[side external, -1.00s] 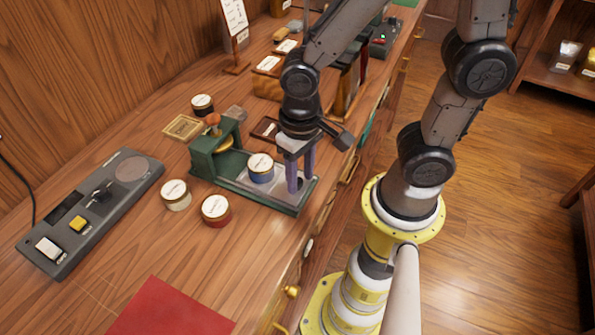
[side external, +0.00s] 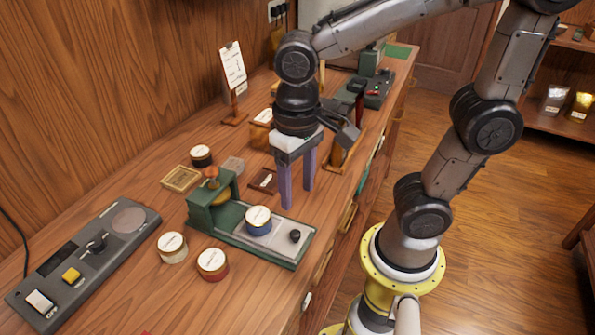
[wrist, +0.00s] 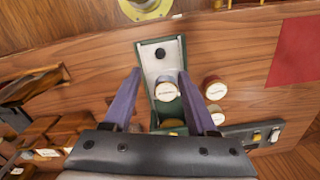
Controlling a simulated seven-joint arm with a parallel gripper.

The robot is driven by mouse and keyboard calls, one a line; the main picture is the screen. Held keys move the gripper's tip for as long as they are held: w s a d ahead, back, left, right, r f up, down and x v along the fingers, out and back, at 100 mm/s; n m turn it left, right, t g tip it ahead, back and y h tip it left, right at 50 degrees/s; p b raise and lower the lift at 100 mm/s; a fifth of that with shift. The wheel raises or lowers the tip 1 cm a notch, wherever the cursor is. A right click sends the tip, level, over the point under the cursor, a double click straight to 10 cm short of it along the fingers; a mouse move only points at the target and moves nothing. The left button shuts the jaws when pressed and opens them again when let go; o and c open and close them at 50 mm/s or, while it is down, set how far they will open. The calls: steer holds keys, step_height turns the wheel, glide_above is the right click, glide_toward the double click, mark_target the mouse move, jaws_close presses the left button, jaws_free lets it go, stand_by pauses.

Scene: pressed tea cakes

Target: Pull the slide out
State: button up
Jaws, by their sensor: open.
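The slide (side external: 275,231) is a pale grey plate in the long green base of the press (side external: 205,212). My gripper (side external: 298,198) has two purple fingers, open and empty, above and apart from the knob and tin. In the wrist view the fingers (wrist: 159,72) are spread either side of the green base, with the knob (wrist: 160,53) and tin (wrist: 166,91) between them. The press head is partly hidden by the gripper there.
A cream tin (side external: 172,253) and a red tin (side external: 213,268) stand left of the base. A control panel (side external: 85,255) lies further left. A wooden tray (side external: 182,178), a dark tin (side external: 201,158) and a small dark plaque (side external: 264,181) lie behind.

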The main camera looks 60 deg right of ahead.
steer(key=shift+r, duration=1.55)
steer(key=s+d+r+n+t, duration=0.1)
steer(key=s+d+n+t, duration=0.2)
steer(key=d+t, duration=0.2)
steer(key=shift+s+d+t, duration=0.3)
steer(key=shift+s+d, duration=0.05)
steer(key=shift+d, duration=0.9)
